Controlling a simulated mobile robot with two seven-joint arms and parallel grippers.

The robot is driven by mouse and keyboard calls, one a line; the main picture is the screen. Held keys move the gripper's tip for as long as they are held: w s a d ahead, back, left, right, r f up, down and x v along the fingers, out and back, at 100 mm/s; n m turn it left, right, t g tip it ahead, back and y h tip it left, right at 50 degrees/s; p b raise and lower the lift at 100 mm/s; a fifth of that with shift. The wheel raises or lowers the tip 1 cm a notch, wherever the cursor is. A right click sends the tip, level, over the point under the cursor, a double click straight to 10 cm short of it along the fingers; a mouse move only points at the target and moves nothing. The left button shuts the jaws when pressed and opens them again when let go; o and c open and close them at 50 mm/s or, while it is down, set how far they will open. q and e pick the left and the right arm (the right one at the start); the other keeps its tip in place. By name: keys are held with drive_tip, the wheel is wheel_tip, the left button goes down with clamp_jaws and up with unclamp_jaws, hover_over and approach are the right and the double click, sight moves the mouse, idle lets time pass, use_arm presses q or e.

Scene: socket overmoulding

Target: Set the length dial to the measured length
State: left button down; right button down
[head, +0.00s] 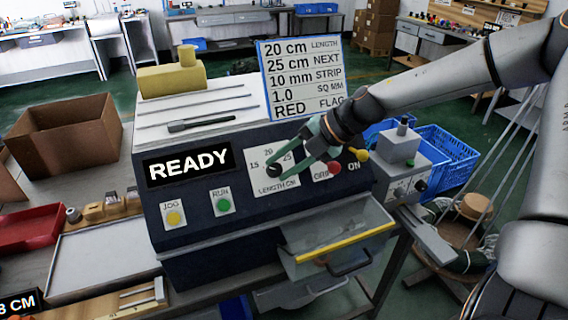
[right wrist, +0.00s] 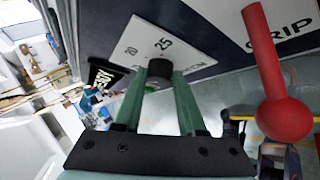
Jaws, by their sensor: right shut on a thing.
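The length dial panel (head: 262,183) is a white plate marked 15, 20, 25 and LENGTH CM on the dark machine front. Its black knob (head: 273,171) is partly covered by my right gripper (head: 281,165), whose green fingers reach in from the upper right. In the right wrist view the fingers close on the sides of the black knob (right wrist: 160,67), with the 25 mark just beyond it. I cannot tell which mark the knob points at. A card (head: 300,78) above reads 20 cm LENGTH and 25 cm NEXT. My left gripper is out of view.
A yellow knob (head: 360,155) sits by ON. The display (head: 188,164) reads READY. JOG (head: 174,218) and RUN (head: 224,205) buttons are left, a drawer below.

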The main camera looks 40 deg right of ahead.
drive_tip(key=c, duration=0.5)
unclamp_jaws()
drive_tip(key=v, duration=1.2)
drive_tip(key=shift+s+p, duration=0.2)
drive_tip(key=shift+p, duration=0.15)
drive_tip(key=shift+r, duration=0.1)
